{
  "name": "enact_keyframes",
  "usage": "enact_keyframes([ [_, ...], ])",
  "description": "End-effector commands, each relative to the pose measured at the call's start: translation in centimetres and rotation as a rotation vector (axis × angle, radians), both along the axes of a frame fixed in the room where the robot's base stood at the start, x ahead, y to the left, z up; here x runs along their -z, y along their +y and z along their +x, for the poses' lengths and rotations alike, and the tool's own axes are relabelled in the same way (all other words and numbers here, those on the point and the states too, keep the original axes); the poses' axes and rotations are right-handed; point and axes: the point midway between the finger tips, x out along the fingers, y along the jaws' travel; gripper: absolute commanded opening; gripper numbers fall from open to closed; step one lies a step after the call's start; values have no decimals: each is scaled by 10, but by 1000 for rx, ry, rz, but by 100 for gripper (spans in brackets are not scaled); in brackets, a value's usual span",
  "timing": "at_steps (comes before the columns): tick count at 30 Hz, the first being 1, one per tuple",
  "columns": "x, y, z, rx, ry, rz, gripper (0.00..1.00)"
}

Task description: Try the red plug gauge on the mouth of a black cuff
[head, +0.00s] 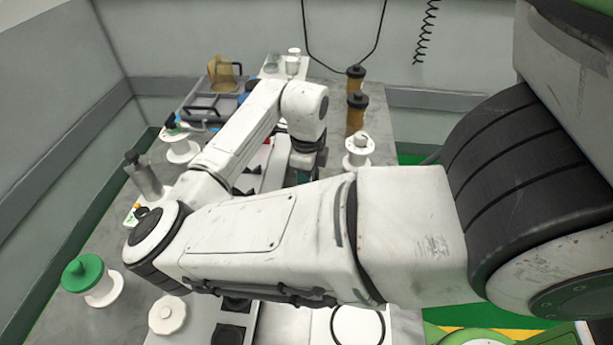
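My arm crosses the middle of the head view and hides much of the bench. The dark end of my arm, where my gripper (307,158) is, points down below the white wrist; its fingers cannot be made out. A small red part (267,141) shows beside the arm; I cannot tell if it is the red plug gauge. Black pieces (250,181) lie between the arm links, and black square pieces (229,334) sit on a white strip at the front. I cannot tell which of these is a black cuff, and no mouth shows clearly.
A green-topped white spool (92,280) stands at front left. A grey post (145,176), white spools (357,149) and amber black-capped cylinders (356,111) stand around the arm. A grey tray (206,105) is at the back left.

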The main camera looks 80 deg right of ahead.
Motion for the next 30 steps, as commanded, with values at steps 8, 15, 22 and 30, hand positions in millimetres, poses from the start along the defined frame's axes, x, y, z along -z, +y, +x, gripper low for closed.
enact_keyframes([
  [8, 3, 0, 0, 0, 0, 0, 0],
  [15, 6, 0, 0, 0, 0, 0, 0],
  [22, 9, 0, 0, 0, 0, 0, 0],
  [30, 11, 0, 0, 0, 0, 0, 0],
])
